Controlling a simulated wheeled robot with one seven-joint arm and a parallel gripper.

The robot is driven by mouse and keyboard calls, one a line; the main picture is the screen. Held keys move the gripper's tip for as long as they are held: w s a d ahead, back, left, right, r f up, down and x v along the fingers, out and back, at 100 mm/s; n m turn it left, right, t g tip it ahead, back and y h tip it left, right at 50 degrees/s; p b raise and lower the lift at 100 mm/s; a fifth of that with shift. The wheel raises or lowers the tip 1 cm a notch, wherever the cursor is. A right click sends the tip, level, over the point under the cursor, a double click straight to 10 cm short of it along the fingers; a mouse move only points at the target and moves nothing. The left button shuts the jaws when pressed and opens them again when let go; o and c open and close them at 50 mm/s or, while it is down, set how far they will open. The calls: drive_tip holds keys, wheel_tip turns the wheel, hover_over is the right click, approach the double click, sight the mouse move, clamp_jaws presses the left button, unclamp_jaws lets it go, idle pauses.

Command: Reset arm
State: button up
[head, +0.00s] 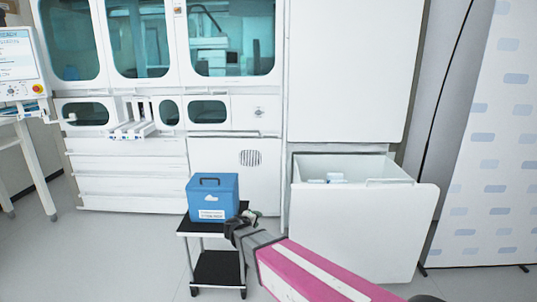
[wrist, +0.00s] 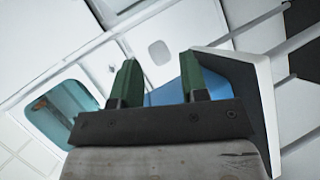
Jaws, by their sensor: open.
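My arm, pink with white stripes, reaches in from the bottom right of the head view. My gripper (head: 247,216) is beside the right side of a blue box (head: 211,190) with a dark handle and a white label. The box stands on a small black-topped cart (head: 197,231). In the wrist view my gripper (wrist: 158,65) shows two green fingers spread apart with nothing between them. A patch of blue (wrist: 165,92), seemingly the box, shows behind the fingers; whether they touch it cannot be told.
A large white machine (head: 130,175) with windows fills the back. An open white drawer (head: 365,225) with something pale inside juts out right of the cart. A screen (head: 18,60) with a red button is at far left. The floor at left front is clear.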

drive_tip(key=s+d+f+m+g, duration=0.2)
drive_tip(key=s+d+m+g, duration=0.15)
drive_tip(key=d, duration=0.65)
drive_tip(key=s+d+f+m+g, duration=0.2)
drive_tip(key=s+d+m+g, duration=0.15)
drive_tip(key=d, duration=0.55)
drive_tip(key=s+d+f+m+g+y, duration=0.1)
drive_tip(key=s+d+m+g+y, duration=0.2)
drive_tip(key=s+d+g+y, duration=0.2)
drive_tip(key=s+d+y, duration=0.1)
drive_tip(key=s+d, duration=0.2)
drive_tip(key=s, duration=0.3)
drive_tip(key=shift+s, duration=0.25)
drive_tip(key=shift+c, duration=0.2)
